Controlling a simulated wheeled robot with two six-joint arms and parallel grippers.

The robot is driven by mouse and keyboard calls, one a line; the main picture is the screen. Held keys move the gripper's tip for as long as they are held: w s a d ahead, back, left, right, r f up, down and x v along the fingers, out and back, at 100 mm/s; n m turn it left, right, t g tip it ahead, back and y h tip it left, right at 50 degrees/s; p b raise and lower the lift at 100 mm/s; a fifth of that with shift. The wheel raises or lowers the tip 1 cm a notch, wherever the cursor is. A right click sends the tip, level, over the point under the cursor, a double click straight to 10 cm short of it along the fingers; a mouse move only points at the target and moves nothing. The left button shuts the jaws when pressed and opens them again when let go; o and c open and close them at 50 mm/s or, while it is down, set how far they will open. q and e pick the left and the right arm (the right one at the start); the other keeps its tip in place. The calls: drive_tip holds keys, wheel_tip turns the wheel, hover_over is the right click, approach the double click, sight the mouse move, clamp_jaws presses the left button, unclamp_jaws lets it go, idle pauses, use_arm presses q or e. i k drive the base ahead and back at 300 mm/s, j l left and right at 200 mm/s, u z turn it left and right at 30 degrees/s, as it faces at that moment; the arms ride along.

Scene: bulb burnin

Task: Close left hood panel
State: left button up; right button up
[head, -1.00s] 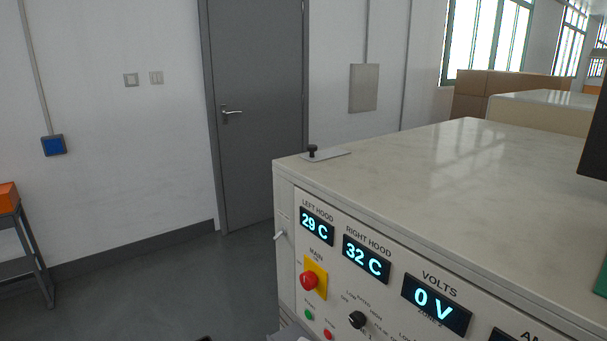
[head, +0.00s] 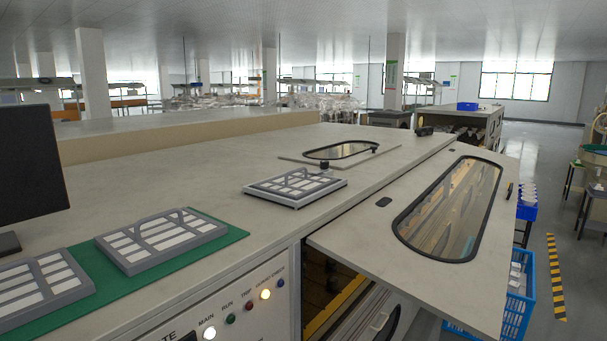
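A pale hood panel (head: 355,243) with a long oval, black-rimmed window (head: 452,208) sticks out from the front of the cabinet. It stands open, roughly level with the cabinet top. Below it the cabinet bay (head: 325,290) is exposed, with yellow parts inside. A second pale panel (head: 296,158) with an oval window (head: 342,150) lies flat on the cabinet top farther back. I cannot tell from labels which one is the left hood panel. Neither of my grippers is in view.
Slatted grey trays (head: 160,240) lie on a green mat (head: 95,268) on the cabinet top (head: 230,175), with another tray (head: 294,188) beyond. A monitor (head: 30,160) stands at left. A blue crate (head: 517,310) is on the floor at right. Floor beyond is partly open.

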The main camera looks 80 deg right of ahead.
sight(469, 293)
drive_tip(key=z, duration=3.5)
drive_tip(key=i+l+u, duration=0.35)
drive_tip(key=u, duration=0.15)
drive_tip(key=i+l+u, duration=0.2)
drive_tip(key=l+u, duration=0.25)
drive_tip(key=l, duration=0.1)
